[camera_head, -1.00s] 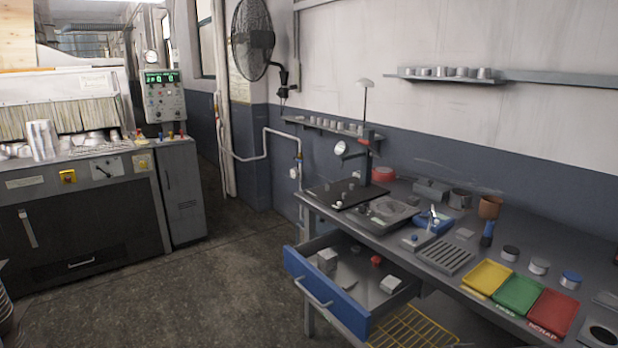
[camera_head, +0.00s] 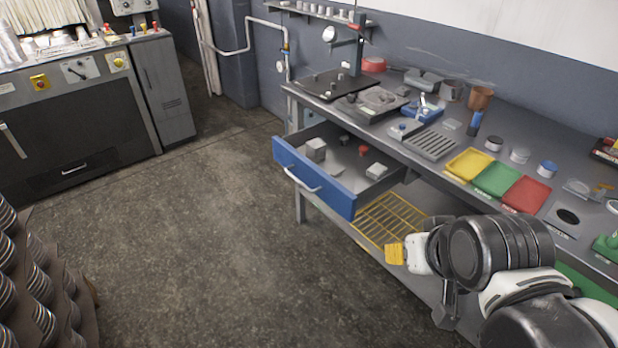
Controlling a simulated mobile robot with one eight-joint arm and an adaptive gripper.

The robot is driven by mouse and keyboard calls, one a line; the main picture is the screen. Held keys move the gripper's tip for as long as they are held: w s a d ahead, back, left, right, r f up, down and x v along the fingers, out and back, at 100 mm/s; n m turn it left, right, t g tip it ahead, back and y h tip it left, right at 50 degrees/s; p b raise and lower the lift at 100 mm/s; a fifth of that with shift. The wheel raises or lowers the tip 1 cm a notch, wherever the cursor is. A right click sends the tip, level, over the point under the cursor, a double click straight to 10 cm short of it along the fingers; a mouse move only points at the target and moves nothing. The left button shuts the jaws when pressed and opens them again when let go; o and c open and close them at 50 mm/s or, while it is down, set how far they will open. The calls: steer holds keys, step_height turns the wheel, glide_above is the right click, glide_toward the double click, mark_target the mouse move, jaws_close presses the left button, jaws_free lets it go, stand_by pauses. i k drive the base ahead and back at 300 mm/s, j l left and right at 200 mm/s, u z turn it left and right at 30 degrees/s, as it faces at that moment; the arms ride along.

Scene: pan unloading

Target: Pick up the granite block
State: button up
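I cannot tell for sure which thing is the granite block. A flat dark slab (camera_head: 331,86) lies at the far left end of the workbench, under an upright stand. The open blue drawer (camera_head: 312,190) holds a grey block (camera_head: 316,148) at its left and a pale block (camera_head: 377,171) at its right. My arm reaches in from the lower right, in front of the bench. My gripper (camera_head: 445,314) seems to be the dark part hanging at its end, below bench height and apart from the drawer. Its fingers are too unclear to show whether it is open.
Yellow (camera_head: 469,165), green (camera_head: 497,179) and red (camera_head: 526,194) trays line the bench front. A yellow wire rack (camera_head: 388,222) sits below the drawer. Ribbed metal pieces (camera_head: 40,285) stand at the lower left. The floor (camera_head: 190,230) between is clear.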

mark_target(315, 149)
steer(key=i+j+u, duration=0.15)
steer(key=u, duration=0.2)
steer(key=i+j+u, duration=0.2)
steer(key=u, duration=0.15)
steer(key=i+j+u, duration=0.1)
steer(key=i+u, duration=0.25)
steer(key=k, duration=0.1)
